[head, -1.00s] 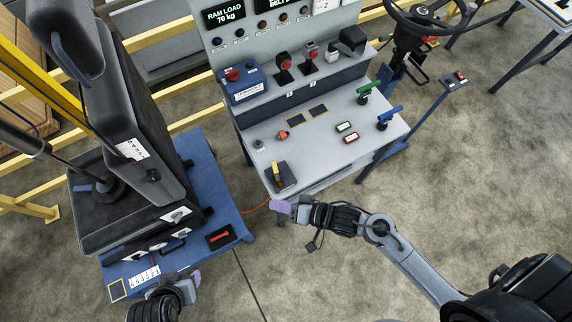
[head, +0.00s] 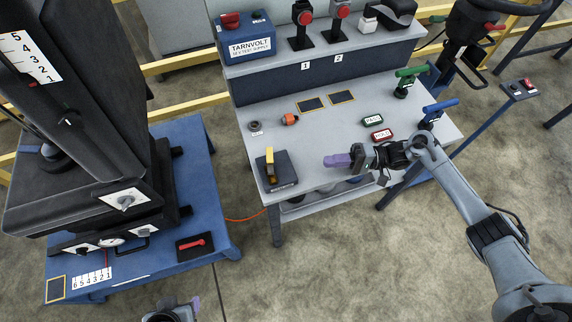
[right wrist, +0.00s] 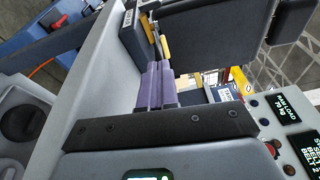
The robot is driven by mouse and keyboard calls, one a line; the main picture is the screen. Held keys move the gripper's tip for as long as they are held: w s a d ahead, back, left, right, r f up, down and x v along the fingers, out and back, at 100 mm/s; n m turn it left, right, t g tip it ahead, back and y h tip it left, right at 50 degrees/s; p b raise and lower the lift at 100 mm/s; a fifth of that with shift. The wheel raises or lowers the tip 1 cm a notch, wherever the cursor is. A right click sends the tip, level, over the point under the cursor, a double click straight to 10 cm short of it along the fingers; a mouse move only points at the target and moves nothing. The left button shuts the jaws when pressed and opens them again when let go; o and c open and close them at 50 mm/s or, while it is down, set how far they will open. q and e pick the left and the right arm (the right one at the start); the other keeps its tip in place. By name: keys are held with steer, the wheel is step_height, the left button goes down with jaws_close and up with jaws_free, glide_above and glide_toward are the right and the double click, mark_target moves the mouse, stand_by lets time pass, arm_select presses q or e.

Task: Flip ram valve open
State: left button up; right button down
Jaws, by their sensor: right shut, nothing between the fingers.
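A yellow lever (head: 270,164) stands on a dark box (head: 283,178) at the console's front left corner; I take it for the ram valve, but cannot read its label. A yellow part (right wrist: 165,46) shows beyond my fingers in the right wrist view. My right gripper (head: 338,160) has purple fingertips, shut and empty, over the console's front edge, to the right of the lever and apart from it. The fingertips (right wrist: 155,86) lie together in the right wrist view. My left gripper (head: 190,308) is partly cut off at the bottom edge; its opening is unclear.
The grey console (head: 330,125) carries an orange knob (head: 289,119), a green lever (head: 406,80) and a blue lever (head: 436,110). A blue table (head: 190,150) at left holds a tall black machine (head: 95,120) and a red handle (head: 194,244).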

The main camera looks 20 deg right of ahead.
mark_target(284, 158)
steer(key=shift+w+d+f+n+b, duration=0.2)
steer(key=shift+w+d+b, duration=0.1)
steer(key=shift+w+b, duration=0.25)
steer(key=shift+w+d+f+n+b, duration=0.1)
steer(key=shift+w+d+n+b, duration=0.15)
steer(key=shift+w+b, duration=0.3)
steer(key=shift+w+r+b, duration=0.15)
steer(key=shift+w+b, duration=0.2)
steer(key=shift+w+a+r, duration=0.1)
steer(key=shift+w+r, duration=0.1)
steer(key=shift+w, duration=0.05)
arm_select(q)
step_height(284, 158, down, 7)
steer(key=b, duration=0.2)
steer(key=shift+r, duration=0.15)
arm_select(e)
steer(key=x, duration=1.3)
steer(key=shift+w+a, duration=0.25)
steer(key=shift+a, duration=0.1)
arm_select(q)
steer(key=shift+a, duration=0.15)
